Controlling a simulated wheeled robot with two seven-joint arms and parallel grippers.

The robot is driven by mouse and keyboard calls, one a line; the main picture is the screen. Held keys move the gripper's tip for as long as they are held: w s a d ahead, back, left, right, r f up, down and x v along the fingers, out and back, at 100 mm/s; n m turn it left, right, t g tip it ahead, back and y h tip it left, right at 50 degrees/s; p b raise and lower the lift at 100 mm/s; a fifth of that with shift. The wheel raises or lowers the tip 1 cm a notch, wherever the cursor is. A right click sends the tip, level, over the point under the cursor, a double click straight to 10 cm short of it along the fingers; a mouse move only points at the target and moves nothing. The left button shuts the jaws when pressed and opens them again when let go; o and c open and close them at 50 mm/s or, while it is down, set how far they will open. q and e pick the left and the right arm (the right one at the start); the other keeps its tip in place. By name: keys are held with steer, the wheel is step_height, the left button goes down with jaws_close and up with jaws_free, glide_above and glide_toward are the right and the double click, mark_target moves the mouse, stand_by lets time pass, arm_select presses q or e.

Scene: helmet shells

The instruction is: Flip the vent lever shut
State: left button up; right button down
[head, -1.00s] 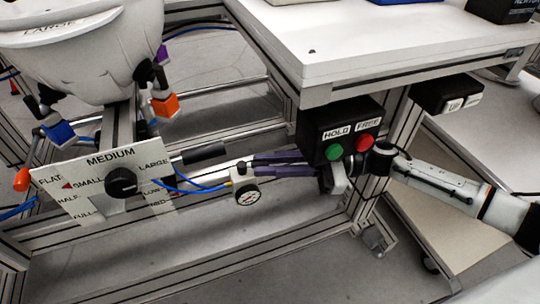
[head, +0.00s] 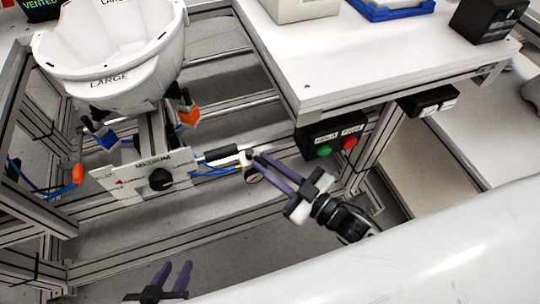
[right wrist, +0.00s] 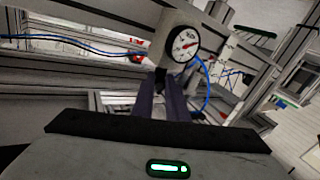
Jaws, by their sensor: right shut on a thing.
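No part I can make out is labelled as the vent lever. A black-handled lever (head: 221,153) lies out to the right of the white dial plate (head: 118,180); an orange-tipped lever (head: 78,174) stands left of the plate. My right gripper (head: 250,158) has its purple fingers at the white gauge block (head: 246,158), just right of the black handle, and is shut on it. In the right wrist view the fingers reach the foot of this block (right wrist: 172,30), below its round gauge (right wrist: 186,45); the contact is partly hidden. My left gripper (head: 171,272) is empty, fingers apart, low in the head view.
The plate carries a black knob (head: 160,179). A white helmet shell (head: 125,50) stands above it. A white table (head: 350,60) is at the upper right, with a box of green and red buttons (head: 335,140) under its edge. Blue tubes run beside the block.

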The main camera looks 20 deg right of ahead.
steer(key=shift+s+a+m+t+h, duration=0.1)
steer(key=shift+a+m+t+h, duration=0.1)
steer(key=shift+m+t+h, duration=0.4)
steer(key=c, duration=2)
jaws_free()
steer(key=p+v, duration=0.1)
steer(key=v, duration=0.9)
steer(key=shift+s+d+r, duration=0.1)
steer(key=shift+r, duration=0.15)
